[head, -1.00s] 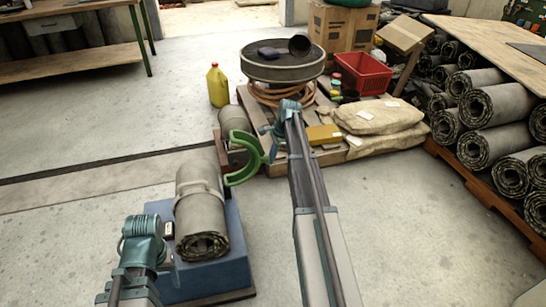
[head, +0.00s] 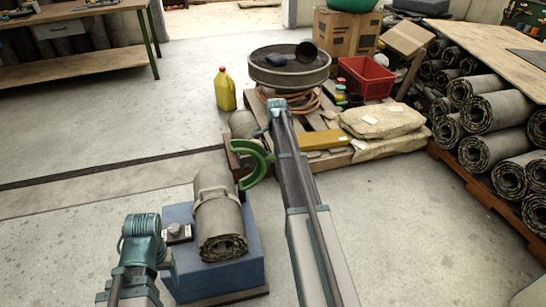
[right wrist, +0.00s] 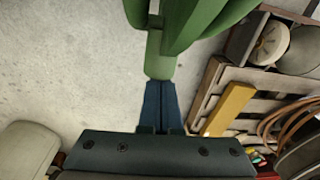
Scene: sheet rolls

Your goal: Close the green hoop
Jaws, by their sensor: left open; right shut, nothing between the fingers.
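The green hoop (head: 262,165) is a thick open C beside the far right end of the rolled sheet (head: 218,225), its gap facing left. The roll lies on a blue block (head: 255,262). My right gripper (head: 271,132) is just above and behind the hoop, partly hidden by its own arm. In the right wrist view its blue fingers (right wrist: 160,84) are shut and empty, their tips at the hoop's green end (right wrist: 160,62); contact looks likely. My left gripper (head: 168,262) is low, left of the block; its fingers are mostly hidden.
A small box with a knob (head: 178,233) sits on the block's left side. Behind are a yellow jug (head: 225,90), a pallet with sacks (head: 382,120), a red crate (head: 365,78) and a round pan (head: 289,72). Stacked rolls (head: 488,150) stand right. Floor at left is clear.

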